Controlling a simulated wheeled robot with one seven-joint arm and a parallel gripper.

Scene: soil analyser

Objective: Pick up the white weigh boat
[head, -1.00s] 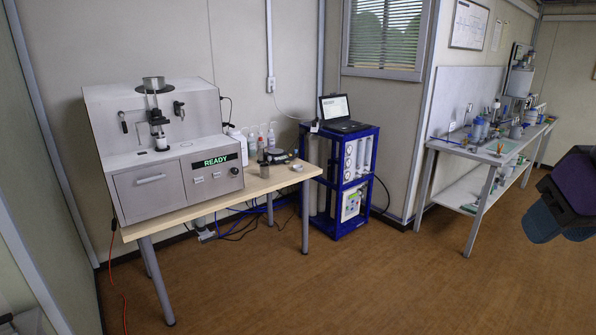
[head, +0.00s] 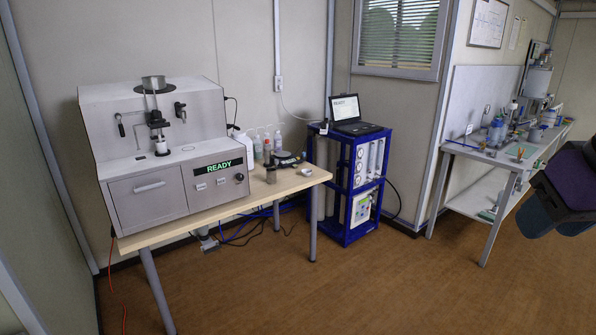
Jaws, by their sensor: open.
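A small pale, shallow item (head: 306,172) lies near the right end of the wooden table; it looks like the white weigh boat, but it is too small to be sure. Nothing touches it that I can see. A dark purple and blue part of my own arm shows at the right edge, well away from the table.
The grey analyser (head: 150,150), its display reading READY, fills the table's left side. Bottles (head: 268,147) and a dark device (head: 288,160) stand behind the pale item. A blue rack (head: 352,190) with a laptop (head: 352,113) stands to the right. The floor (head: 390,285) in front is clear.

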